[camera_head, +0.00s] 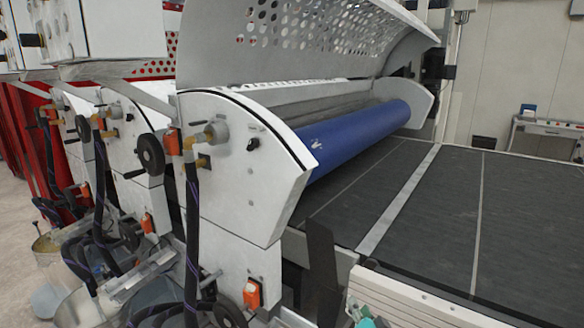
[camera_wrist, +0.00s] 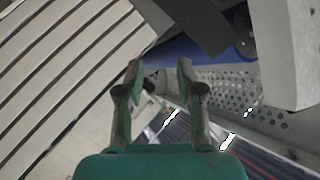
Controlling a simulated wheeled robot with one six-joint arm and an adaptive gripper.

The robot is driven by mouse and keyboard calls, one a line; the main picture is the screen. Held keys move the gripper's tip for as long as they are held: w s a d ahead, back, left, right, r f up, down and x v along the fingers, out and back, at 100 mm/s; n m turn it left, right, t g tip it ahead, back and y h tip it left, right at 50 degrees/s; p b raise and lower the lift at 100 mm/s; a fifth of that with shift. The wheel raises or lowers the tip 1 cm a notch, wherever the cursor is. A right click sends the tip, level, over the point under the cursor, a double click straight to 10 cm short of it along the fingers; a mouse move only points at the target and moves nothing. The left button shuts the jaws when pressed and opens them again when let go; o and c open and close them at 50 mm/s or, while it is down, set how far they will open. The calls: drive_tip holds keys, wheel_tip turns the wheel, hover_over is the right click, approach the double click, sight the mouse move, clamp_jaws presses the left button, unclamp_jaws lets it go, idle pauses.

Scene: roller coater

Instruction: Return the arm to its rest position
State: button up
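My gripper (camera_wrist: 160,70) shows in the wrist view with its two fingers apart. Nothing is visible between the fingertips. Beyond them lie the blue roller (camera_wrist: 178,51) and a perforated metal cover (camera_wrist: 222,92) of the coater. In the head view a small teal part (camera_head: 366,322) of my arm shows at the bottom edge, beside a pale ribbed panel (camera_head: 425,307). The rest of the arm is out of the head view, so its full pose cannot be told.
The roller coater's white side housing (camera_head: 240,165) stands at centre left, with its perforated cover (camera_head: 310,40) raised above the blue roller (camera_head: 355,137). A dark conveyor belt (camera_head: 445,215) runs to the right. Hoses (camera_head: 192,230) and buckets (camera_head: 80,305) crowd the lower left.

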drive_tip(key=s+f+n, duration=0.1)
drive_tip(key=s+f, duration=0.3)
drive_tip(key=s, duration=0.5)
drive_tip(key=s+f+n, duration=0.1)
drive_tip(key=s+f, duration=0.4)
drive_tip(key=s, duration=0.5)
drive_tip(key=s+f+n, duration=0.1)
drive_tip(key=s+f, duration=0.3)
drive_tip(key=s, duration=0.5)
drive_tip(key=s+r+n, duration=0.2)
drive_tip(key=s+r, duration=0.2)
drive_tip(key=s, duration=0.9)
drive_tip(key=s+d+r+n, duration=0.1)
drive_tip(key=s+r, duration=0.3)
drive_tip(key=s, duration=0.9)
drive_tip(key=shift+s+r+n+g+h, duration=0.3)
drive_tip(key=shift+r+n+g+h, duration=0.1)
drive_tip(key=shift+n, duration=0.3)
